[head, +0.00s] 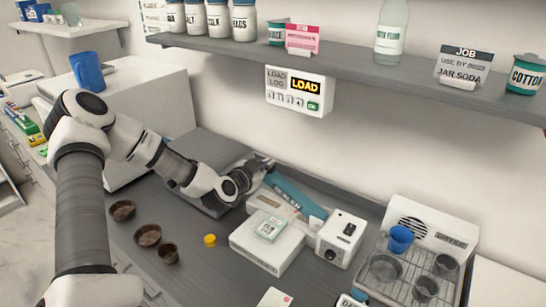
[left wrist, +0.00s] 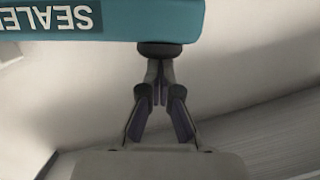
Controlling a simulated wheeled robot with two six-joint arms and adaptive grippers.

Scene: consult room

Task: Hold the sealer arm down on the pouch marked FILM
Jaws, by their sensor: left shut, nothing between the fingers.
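The teal sealer arm (head: 295,196) slopes across the white sealer, from its hinge end at the right up toward my left gripper. A small pouch with a green-edged label (head: 271,228) lies on the white block (head: 262,252) in front of it; its marking is too small to read. My left gripper (head: 268,163) is at the arm's far left end. In the left wrist view its fingers (left wrist: 158,88) are shut, with the tips at a dark knob (left wrist: 159,49) on the edge of the sealer arm (left wrist: 120,20). I cannot tell whether they touch. My right gripper is out of view.
Several brown bowls (head: 148,235) and a yellow cap (head: 210,240) stand on the grey counter at left. A rack with a blue cup (head: 400,238) stands at right. A wall panel (head: 300,90) reads LOAD. A shelf (head: 340,65) runs above.

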